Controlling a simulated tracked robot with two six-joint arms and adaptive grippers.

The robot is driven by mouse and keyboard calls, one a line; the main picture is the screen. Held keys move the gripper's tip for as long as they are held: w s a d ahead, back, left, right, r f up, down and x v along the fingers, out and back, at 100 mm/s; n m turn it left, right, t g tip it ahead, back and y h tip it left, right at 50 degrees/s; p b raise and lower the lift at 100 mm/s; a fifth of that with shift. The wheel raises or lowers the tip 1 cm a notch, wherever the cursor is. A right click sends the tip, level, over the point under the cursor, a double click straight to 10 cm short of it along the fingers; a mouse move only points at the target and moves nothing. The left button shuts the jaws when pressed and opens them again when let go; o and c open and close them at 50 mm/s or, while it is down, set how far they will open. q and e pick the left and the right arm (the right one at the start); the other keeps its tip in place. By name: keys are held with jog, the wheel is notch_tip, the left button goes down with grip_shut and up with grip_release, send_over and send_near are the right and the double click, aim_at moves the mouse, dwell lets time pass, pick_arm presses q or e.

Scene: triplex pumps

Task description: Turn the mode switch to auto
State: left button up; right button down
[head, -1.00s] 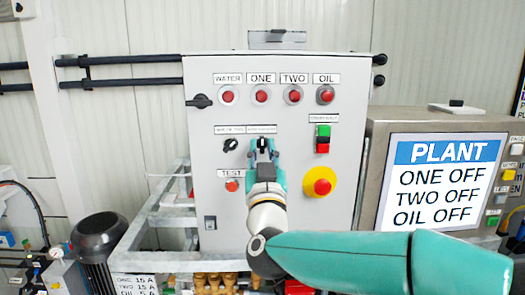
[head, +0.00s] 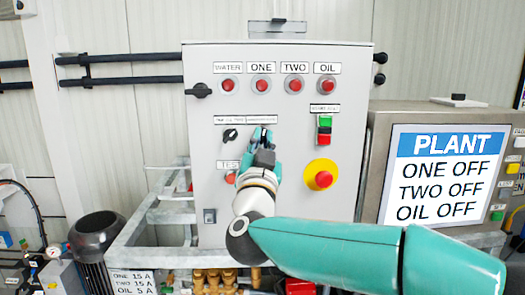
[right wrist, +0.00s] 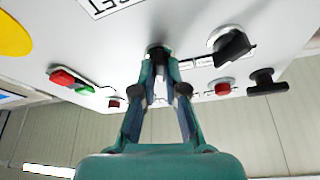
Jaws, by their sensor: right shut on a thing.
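The cabinet front (head: 215,125) carries two black rotary switches below its row of red lamps. Their small labels are too blurred to read, so I cannot tell the mode switch by its text. My right gripper (head: 262,135) is at the right-hand switch, its fingers closed around the knob. In the right wrist view the right gripper's fingertips (right wrist: 158,58) meet at this dark knob (right wrist: 157,50), which they mostly hide, so its pointer direction is unclear. The left-hand switch (head: 230,135) is free, its handle slanted. My left gripper is not in view.
A red emergency stop on a yellow disc (head: 321,175) and a green and red push-button pair (head: 324,129) lie right of my gripper. A red button (head: 230,178) is close to my right wrist. The screen (head: 446,180) reads ONE OFF, TWO OFF, OIL OFF.

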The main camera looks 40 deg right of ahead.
jog(key=m+g+b, duration=0.1)
jog(key=m, duration=0.2)
jog(key=shift+f+m+h, duration=0.1)
jog(key=shift+m+h, duration=0.2)
jog(key=shift+h, duration=0.1)
jog(key=shift+m+g+h+b, duration=0.5)
jog(key=shift+m+g, duration=0.5)
jog(key=shift+m, duration=0.8)
jog(key=c, duration=1.2)
grip_release()
jog(key=v, duration=1.2)
